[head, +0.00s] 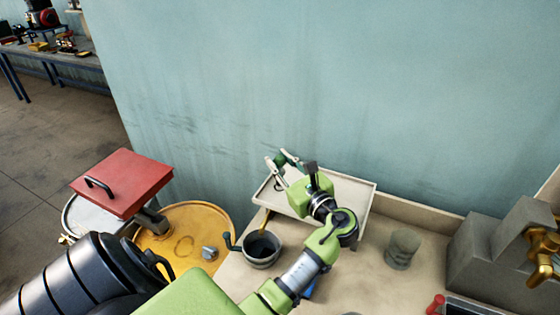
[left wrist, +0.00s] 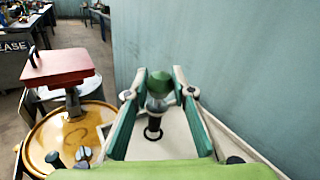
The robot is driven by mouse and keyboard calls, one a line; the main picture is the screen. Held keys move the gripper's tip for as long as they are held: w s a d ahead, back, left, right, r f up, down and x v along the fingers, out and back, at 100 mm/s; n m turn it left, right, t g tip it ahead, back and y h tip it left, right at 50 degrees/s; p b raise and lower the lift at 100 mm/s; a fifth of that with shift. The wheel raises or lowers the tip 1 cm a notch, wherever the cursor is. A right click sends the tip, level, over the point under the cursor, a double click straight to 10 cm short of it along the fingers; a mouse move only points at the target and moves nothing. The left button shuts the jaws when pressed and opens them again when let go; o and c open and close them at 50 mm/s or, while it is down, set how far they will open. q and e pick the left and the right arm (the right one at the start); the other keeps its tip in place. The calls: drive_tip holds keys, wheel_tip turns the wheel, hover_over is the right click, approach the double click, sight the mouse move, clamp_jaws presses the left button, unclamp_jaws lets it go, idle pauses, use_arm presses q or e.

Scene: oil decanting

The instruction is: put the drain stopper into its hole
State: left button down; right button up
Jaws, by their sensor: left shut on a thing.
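My left gripper (head: 280,164) is above the pale tray (head: 360,193) by the wall in the head view. In the left wrist view, my left gripper (left wrist: 158,92) has its two green-padded fingers on either side of a stopper-like piece (left wrist: 160,82) with a rounded green top and a greyish lower part, and it is shut on this piece. A dark ring (left wrist: 153,133), perhaps the drain hole, shows below the piece on the pale surface. I cannot tell the gap between them. My right gripper is not in view.
A grey pot (head: 262,262) with a side handle stands before the tray. A yellow drum (head: 215,225) and a red lid (head: 125,182) are at left. A grey cup (head: 402,249), a red-capped item (head: 436,304) and a brass tap (head: 543,255) are at right.

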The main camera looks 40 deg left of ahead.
sight(283, 175)
use_arm(q)
drive_tip(key=shift+r, duration=0.1)
idle(0.3)
drive_tip(key=shift+p, duration=0.45)
drive_tip(key=shift+p, duration=0.35)
drive_tip(key=shift+f+b, duration=1.1)
drive_tip(key=shift+f, duration=0.75)
drive_tip(key=c, duration=1.8)
unclamp_jaws()
drive_tip(key=shift+o, duration=0.8)
drive_tip(key=v, duration=0.7)
drive_tip(key=shift+d+r, duration=0.1)
drive_tip(key=shift+d, duration=0.15)
drive_tip(key=shift+s, duration=0.15)
